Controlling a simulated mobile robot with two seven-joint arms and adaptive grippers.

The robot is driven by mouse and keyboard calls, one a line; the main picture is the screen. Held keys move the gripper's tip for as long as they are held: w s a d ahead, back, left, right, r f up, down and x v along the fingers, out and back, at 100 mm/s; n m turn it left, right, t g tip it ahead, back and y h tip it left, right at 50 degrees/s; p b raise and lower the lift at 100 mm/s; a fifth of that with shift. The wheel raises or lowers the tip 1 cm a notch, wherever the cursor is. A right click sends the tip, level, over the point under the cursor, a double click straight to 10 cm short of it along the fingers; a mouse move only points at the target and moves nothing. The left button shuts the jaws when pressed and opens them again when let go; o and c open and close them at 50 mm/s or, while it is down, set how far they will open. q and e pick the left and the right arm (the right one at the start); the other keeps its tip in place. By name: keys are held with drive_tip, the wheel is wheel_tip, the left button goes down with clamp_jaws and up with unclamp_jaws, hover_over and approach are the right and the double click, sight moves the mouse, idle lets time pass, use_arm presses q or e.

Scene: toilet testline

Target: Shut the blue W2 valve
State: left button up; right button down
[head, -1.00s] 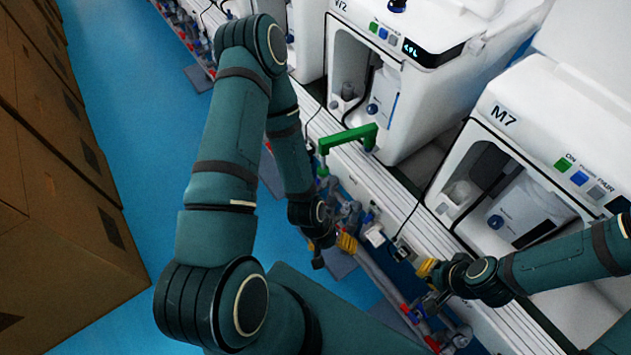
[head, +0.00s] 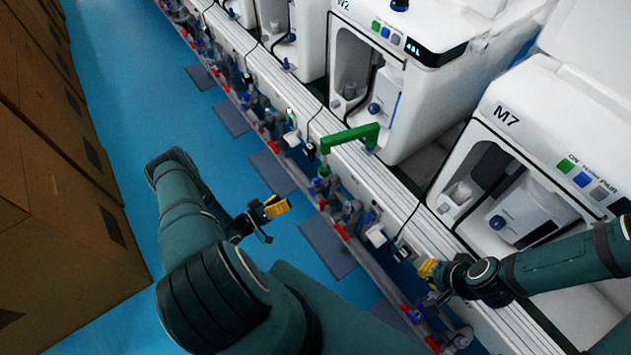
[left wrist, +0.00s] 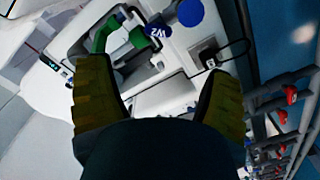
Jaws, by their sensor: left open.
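In the left wrist view, a blue round part marked W2 (left wrist: 156,30) shows at the top centre, beside a green pipe (left wrist: 104,32). A second blue round part (left wrist: 189,12) is just right of it. I cannot tell the valve handle's exact position. My left gripper (left wrist: 157,75) is open, its two yellow-padded fingers spread below these parts with nothing between them. In the head view my left gripper (head: 276,207) hangs over the blue floor, left of the valve row and apart from it. My right gripper (head: 431,270) is by the bench edge; its jaw state is unclear.
A row of valves and pipes (head: 270,125) runs along the white bench front. A green pipe (head: 350,138) stands out from it. White machines, one marked M7 (head: 507,116), stand on the bench. Brown boxes (head: 60,220) line the left; blue floor (head: 165,115) lies between.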

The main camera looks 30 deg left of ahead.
sight(313, 183)
use_arm(q)
drive_tip(key=b+x, duration=0.1)
drive_tip(key=x, duration=1.2)
drive_tip(key=shift+w+d+r, duration=0.1)
drive_tip(key=shift+d, duration=0.1)
drive_tip(key=c, duration=1.2)
